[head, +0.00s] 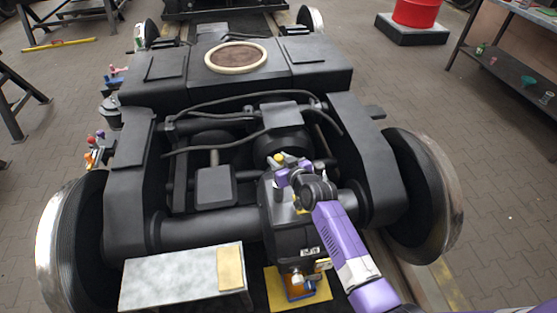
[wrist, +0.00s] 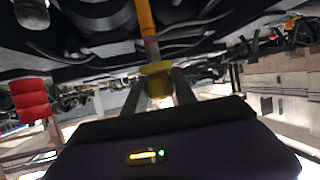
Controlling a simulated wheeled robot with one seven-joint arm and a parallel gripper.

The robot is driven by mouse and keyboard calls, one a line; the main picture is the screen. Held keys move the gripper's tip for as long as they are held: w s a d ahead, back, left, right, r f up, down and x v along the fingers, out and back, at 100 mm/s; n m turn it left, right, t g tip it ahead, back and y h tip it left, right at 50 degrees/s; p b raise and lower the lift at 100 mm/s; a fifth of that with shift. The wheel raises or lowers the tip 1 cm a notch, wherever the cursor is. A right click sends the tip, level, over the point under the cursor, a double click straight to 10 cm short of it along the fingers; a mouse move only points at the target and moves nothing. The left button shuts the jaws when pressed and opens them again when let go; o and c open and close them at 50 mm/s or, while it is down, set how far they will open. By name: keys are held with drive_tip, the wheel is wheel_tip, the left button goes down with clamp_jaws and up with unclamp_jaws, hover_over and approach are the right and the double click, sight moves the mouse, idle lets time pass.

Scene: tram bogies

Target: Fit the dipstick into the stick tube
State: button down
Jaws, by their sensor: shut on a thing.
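In the wrist view my gripper (wrist: 159,76) is shut on the yellow grip of the dipstick (wrist: 158,84). A narrow shaft runs from this grip to an orange length (wrist: 146,20) at the top edge. I cannot tell whether the orange length is part of the stick or the stick tube. In the head view my gripper (head: 284,163) is over the dark gearbox (head: 287,228) in the middle of the bogie, with the yellow grip (head: 279,157) at its tip. The stick tube cannot be made out clearly there, and my arm hides part of the gearbox.
The bogie frame (head: 150,185) surrounds the gearbox, with dark cables (head: 235,142) behind my gripper. Large wheels (head: 425,195) stand at both sides. A grey bench (head: 180,280) with a tan pad is front left. A yellow plate (head: 275,295) with a blue-orange object is at the front.

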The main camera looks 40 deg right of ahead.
drive_tip(key=shift+f+b, duration=4.8)
drive_tip(key=shift+f, duration=0.3)
drive_tip(key=c, duration=0.9)
unclamp_jaws()
drive_tip(key=shift+r, duration=0.1)
drive_tip(key=shift+p+v, duration=0.5)
drive_tip(key=shift+v, duration=3.45)
